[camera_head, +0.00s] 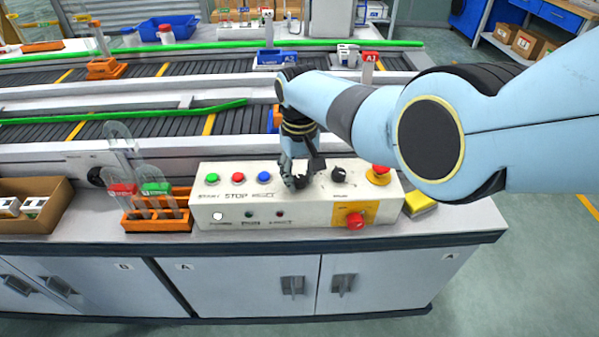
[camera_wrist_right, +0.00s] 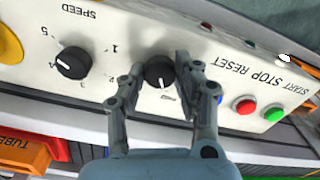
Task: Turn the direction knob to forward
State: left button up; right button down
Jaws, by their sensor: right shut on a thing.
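The direction knob (camera_wrist_right: 159,72) is a small black dial on the white control panel (camera_head: 206,197). In the right wrist view it sits between the two fingers of my right gripper (camera_wrist_right: 158,76), which is shut on it. In the head view my right gripper (camera_head: 300,181) reaches down onto the panel top and mostly hides this knob. The knob's pointer setting and its label are not readable. The speed knob (camera_wrist_right: 73,63), black with a numbered scale, is beside it and also shows in the head view (camera_head: 339,174). My left gripper is not in view.
Green (camera_head: 212,178), red (camera_head: 238,178) and blue (camera_head: 264,178) buttons lie left of the gripper. A red emergency button (camera_head: 380,169) and a red switch (camera_head: 355,221) are at the right. An orange tube rack (camera_head: 156,222) stands left of the panel; conveyors run behind.

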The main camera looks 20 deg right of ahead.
aim_at(299, 178)
jog(key=shift+n, duration=0.3)
dwell(0.4)
jog(key=c, duration=0.9)
grip_release()
jog(key=shift+c, duration=0.2)
notch_tip(299, 178, up, 12)
